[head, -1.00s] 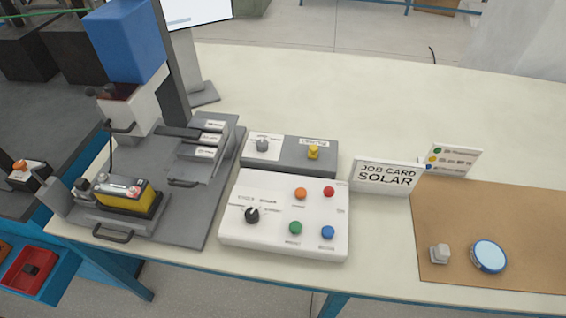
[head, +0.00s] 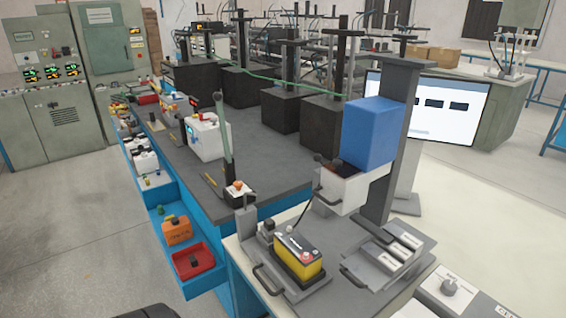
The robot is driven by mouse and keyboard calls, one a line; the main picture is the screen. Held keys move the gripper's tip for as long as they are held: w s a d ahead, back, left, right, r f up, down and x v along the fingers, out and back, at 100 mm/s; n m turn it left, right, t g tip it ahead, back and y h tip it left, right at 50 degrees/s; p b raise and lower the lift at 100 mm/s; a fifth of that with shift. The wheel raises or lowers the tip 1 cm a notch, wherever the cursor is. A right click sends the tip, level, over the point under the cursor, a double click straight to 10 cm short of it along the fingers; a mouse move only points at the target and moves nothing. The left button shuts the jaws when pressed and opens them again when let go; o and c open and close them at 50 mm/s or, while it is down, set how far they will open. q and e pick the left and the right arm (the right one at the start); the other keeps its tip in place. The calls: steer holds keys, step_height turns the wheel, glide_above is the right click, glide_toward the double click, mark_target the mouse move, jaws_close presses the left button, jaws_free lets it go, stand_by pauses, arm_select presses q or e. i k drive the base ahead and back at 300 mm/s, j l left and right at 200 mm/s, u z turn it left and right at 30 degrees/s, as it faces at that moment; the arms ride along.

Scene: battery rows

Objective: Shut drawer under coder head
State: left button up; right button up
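The coder head is a blue block (head: 372,135) on a grey upright post (head: 392,150) in the head view, right of centre. A white drawer (head: 352,190) sits under it and sticks out to the left. Its dark inside shows at the top, so it stands open. A dark handle (head: 325,203) is on its left front. Below it, a yellow and black battery (head: 298,256) rests in a grey holder on the station's base plate. Neither gripper is in view.
Label slots (head: 402,245) lie right of the battery. A dark bench (head: 260,150) with black boxes runs behind on the left. Blue trays hold a red bin (head: 194,262) and an orange case (head: 177,231). A monitor (head: 430,107) stands behind the post. Floor at left is clear.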

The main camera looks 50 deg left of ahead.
mark_target(287, 269)
steer(key=u, duration=1.5)
